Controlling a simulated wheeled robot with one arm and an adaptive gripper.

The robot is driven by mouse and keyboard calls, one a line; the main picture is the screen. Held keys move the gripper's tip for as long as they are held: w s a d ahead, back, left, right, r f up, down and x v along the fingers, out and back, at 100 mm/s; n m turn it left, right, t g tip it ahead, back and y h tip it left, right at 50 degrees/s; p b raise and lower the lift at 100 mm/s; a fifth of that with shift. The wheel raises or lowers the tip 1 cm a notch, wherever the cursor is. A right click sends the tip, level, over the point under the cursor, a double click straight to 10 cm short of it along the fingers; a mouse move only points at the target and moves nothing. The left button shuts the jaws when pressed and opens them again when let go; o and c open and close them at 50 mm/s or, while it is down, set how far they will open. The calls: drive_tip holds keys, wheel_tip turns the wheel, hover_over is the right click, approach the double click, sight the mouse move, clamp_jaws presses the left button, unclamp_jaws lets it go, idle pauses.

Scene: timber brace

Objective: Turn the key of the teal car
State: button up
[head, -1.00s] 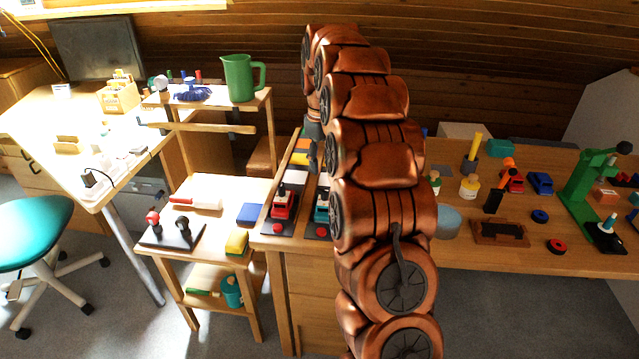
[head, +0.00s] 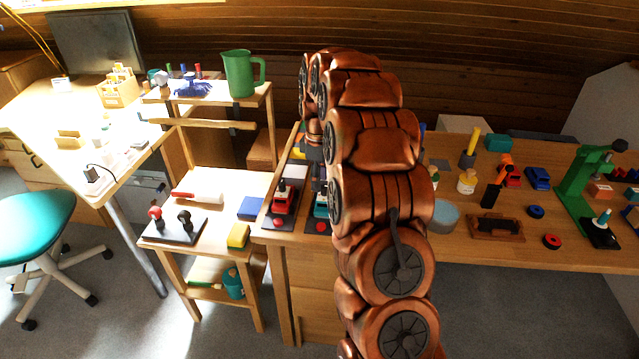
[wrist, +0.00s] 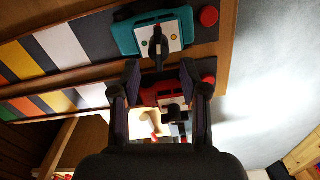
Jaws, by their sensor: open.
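The teal car (wrist: 125,38) sits on a dark strip at the top of the wrist view, with a white top plate. Its black key (wrist: 157,48) stands up from that plate. In the head view the teal car (head: 320,208) shows only as a sliver beside my arm. My gripper (wrist: 160,72) is open and empty. In the wrist view its fingertips lie just below the key, one to each side of its line. I cannot tell the height gap. In the head view my gripper (head: 315,168) is above the car's far end, partly hidden by my arm.
A red car (head: 284,198) with its own black key stands on the neighbouring strip, left of the teal car. A red button (wrist: 208,16) sits at the end of the teal car's strip. A low side table with a yellow block (head: 238,235) stands left.

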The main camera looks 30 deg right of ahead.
drive_tip(key=shift+f, duration=1.3)
drive_tip(key=shift+c, duration=0.2)
clamp_jaws()
